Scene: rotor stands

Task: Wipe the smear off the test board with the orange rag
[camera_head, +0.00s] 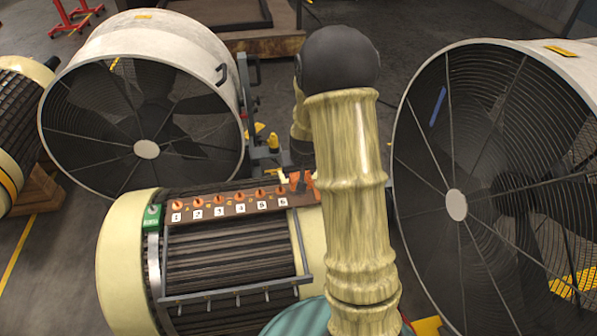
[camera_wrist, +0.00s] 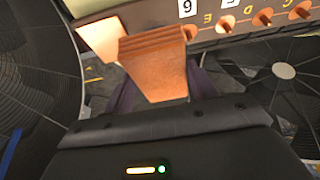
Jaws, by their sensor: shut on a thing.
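The test board (camera_head: 232,204) is a long brown strip with orange knobs and white labels numbered 1 to 6, lying along the top of a ribbed cream motor. It also shows upside down at the top right of the wrist view (camera_wrist: 228,34). My gripper (camera_head: 299,184) is at the board's right end, beyond label 6, mostly hidden by my arm. In the wrist view the gripper is shut on the folded orange rag (camera_wrist: 155,66), which hangs over the board's end. A paler orange patch (camera_wrist: 102,40) shows beside it. I cannot make out the smear.
A large caged fan (camera_head: 146,149) stands behind on the left and another (camera_head: 456,204) close on the right. A green tag (camera_head: 152,216) is at the board's left end. A rail (camera_head: 235,290) with short pegs runs along the motor's near side.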

